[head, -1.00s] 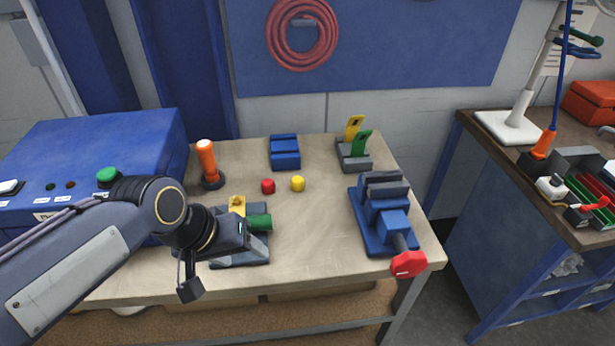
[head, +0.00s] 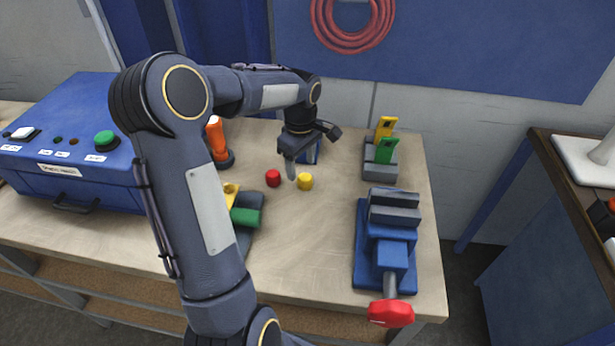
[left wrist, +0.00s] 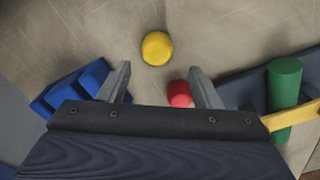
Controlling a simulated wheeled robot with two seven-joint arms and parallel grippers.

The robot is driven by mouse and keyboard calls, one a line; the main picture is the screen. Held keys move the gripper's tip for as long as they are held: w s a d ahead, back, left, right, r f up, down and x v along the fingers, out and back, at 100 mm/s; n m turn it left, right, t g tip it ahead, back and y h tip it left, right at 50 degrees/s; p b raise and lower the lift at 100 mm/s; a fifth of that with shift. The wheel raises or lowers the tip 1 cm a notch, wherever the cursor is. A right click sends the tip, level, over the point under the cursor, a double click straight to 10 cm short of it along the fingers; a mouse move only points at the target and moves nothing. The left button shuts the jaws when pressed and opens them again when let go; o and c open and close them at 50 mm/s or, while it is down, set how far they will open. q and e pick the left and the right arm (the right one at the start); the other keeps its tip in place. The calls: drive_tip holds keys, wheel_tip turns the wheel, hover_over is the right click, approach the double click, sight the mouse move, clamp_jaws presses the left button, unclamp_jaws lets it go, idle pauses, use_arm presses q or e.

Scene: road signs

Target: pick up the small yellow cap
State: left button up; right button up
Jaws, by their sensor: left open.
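The small yellow cap (head: 305,181) lies on the wooden workbench, just right of the small red cap (head: 273,178). My left gripper (head: 291,172) hangs over the bench beside the yellow cap, with its fingers pointing down. In the left wrist view the gripper (left wrist: 162,82) is open and empty. There the yellow cap (left wrist: 157,48) shows beyond the fingertips, roughly centred between them, and the red cap (left wrist: 179,94) shows close by the right finger. I cannot tell the exact height of the fingers above the bench. My right gripper is in neither view.
A blue vise (head: 385,245) with a red knob stands at the right. A grey holder (head: 380,160) with yellow and green pieces stands behind it. The green cylinder (head: 246,217) lies left. An orange-handled tool (head: 216,138) stands behind my arm. Bench right of the yellow cap is clear.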

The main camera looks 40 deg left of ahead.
sight(303, 176)
use_arm(q)
drive_tip(key=f, duration=0.3)
drive_tip(key=f+p, duration=0.1)
drive_tip(key=shift+w+d+f, duration=0.1)
drive_tip(key=shift+w+f, duration=0.05)
drive_tip(key=shift+w, duration=0.1)
drive_tip(key=shift+c, duration=0.5)
drive_tip(key=c, duration=0.9)
drive_tip(key=shift+c, duration=0.2)
